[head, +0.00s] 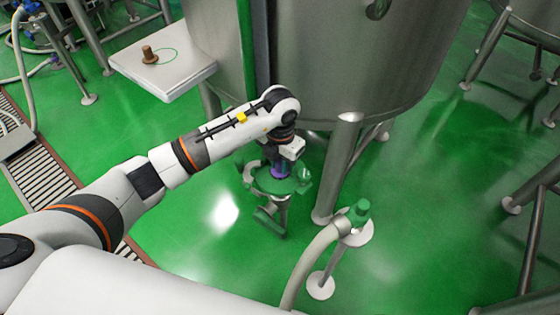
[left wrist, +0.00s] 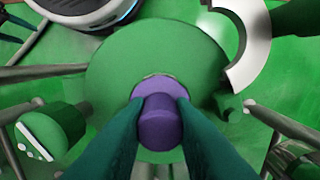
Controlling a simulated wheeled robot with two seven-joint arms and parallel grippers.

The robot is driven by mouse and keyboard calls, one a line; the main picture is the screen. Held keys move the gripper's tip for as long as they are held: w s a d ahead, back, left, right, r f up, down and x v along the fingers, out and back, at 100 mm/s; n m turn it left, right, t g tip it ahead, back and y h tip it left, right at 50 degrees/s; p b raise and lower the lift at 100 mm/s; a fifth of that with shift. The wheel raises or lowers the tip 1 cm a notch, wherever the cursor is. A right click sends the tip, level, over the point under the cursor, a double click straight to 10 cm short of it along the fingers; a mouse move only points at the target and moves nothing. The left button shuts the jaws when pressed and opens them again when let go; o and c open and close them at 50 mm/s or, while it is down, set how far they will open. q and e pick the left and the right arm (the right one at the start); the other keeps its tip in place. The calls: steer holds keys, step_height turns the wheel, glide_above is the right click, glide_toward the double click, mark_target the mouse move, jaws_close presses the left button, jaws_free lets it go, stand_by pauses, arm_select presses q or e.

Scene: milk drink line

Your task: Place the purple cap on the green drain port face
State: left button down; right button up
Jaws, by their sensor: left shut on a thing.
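The purple cap (left wrist: 160,125) is between the two dark teal fingers of my left gripper (left wrist: 160,115), which is shut on it. Behind the cap in the left wrist view is the round green drain port face (left wrist: 115,65). In the head view my left gripper (head: 278,170) points down at the green port face (head: 268,187) under the tank, and a bit of the purple cap (head: 281,172) shows there. My right gripper is not in view.
A large steel tank (head: 330,60) on legs stands just behind the port. A hose (head: 308,262) with a green end (head: 359,211) is to the right. A white side table (head: 165,72) with a brown fitting (head: 149,54) stands at the upper left. The green floor at right is mostly open.

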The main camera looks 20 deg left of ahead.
mark_target(280, 161)
arm_select(q)
steer(key=shift+f, duration=0.15)
steer(key=c, duration=1.5)
jaws_free()
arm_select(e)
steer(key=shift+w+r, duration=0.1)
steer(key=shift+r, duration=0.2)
arm_select(q)
step_height(280, 161, up, 12)
steer(key=shift+r+p, duration=0.2)
steer(key=shift+p, duration=0.45)
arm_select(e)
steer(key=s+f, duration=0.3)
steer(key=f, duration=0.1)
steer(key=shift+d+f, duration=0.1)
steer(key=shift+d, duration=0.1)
